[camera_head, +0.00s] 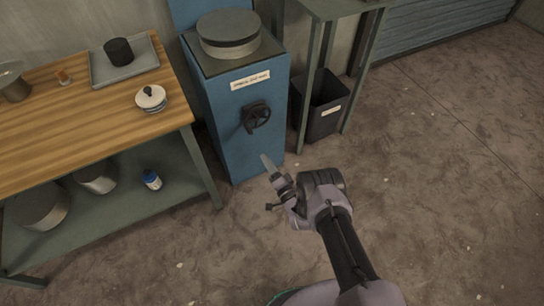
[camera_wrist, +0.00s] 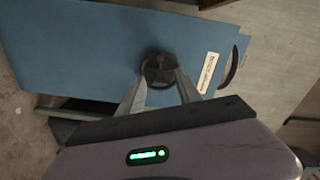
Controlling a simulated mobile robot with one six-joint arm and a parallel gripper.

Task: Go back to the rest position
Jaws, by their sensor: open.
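My gripper (camera_head: 270,170) is open and empty in the head view, in front of the lower part of a blue cabinet (camera_head: 240,135). A dark handwheel (camera_head: 256,116) sits on the cabinet's front, a little above my fingertips in the picture. In the wrist view my two fingers (camera_wrist: 160,85) are spread, with the handwheel (camera_wrist: 158,70) showing between and beyond their tips. I cannot tell whether the fingers touch the wheel in that view; the head view shows them apart from it. A round grey turntable (camera_head: 228,35) is on top of the cabinet.
A wooden workbench (camera_head: 85,105) stands at left with a tray (camera_head: 122,72), a dark cup (camera_head: 119,51) and a small lidded bowl (camera_head: 151,98). A dark bin (camera_head: 327,108) stands under a green table (camera_head: 333,9) right of the cabinet. The floor at right is clear.

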